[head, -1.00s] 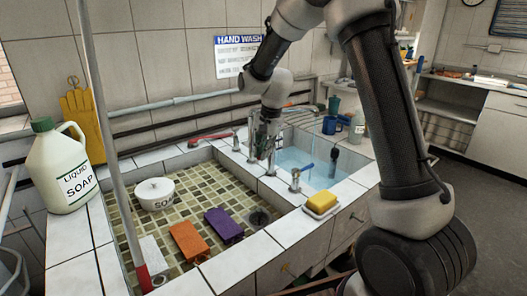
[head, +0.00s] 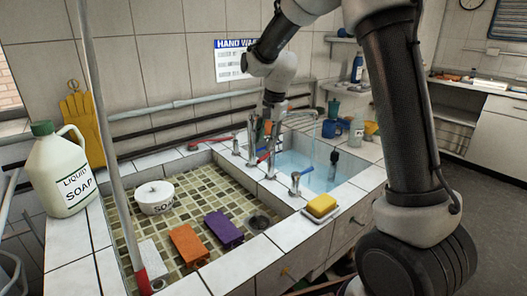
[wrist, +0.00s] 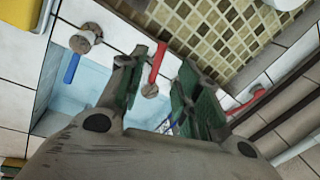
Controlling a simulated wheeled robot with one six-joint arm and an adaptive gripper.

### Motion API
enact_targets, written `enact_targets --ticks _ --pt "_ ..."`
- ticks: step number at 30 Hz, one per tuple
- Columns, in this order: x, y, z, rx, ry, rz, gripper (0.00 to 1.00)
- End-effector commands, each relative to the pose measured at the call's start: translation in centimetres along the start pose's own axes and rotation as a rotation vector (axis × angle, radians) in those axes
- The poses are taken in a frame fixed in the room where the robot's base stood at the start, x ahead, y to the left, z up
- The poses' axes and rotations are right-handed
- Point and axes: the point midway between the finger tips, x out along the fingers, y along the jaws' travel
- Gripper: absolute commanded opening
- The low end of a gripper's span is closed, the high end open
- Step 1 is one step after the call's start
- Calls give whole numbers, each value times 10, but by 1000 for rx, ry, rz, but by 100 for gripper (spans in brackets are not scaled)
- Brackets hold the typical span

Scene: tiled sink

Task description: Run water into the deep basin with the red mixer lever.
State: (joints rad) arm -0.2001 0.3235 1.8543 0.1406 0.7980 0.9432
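The deep basin (head: 335,181) holds pale blue water at the right of the sink. A short red lever (head: 265,157) sits on a tap post on the ledge between shallow tray and basin. In the wrist view this red lever (wrist: 157,62) lies between my finger lines, nearer the left finger. My gripper (head: 266,132) is above the taps, its green fingers apart and empty in the wrist view (wrist: 163,95). I cannot tell whether it touches the lever. A curved spout (head: 300,114) reaches over the basin; a thin pale streak below it may be water.
Another red lever (head: 208,141) points left from a rear tap. A yellow sponge (head: 321,205) lies on the front ledge. Orange (head: 189,243) and purple (head: 223,229) blocks lie in the tray.

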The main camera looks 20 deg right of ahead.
Motion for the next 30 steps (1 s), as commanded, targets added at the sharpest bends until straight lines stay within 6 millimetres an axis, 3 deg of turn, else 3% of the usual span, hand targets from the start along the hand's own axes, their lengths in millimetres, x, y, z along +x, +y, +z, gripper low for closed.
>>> enact_targets --ticks 3,9,30 --pt "-27 0 -1 0 2 -3 34" --pt "-52 0 -1 0 1 0 34" --pt "-58 0 0 0 0 1 34"
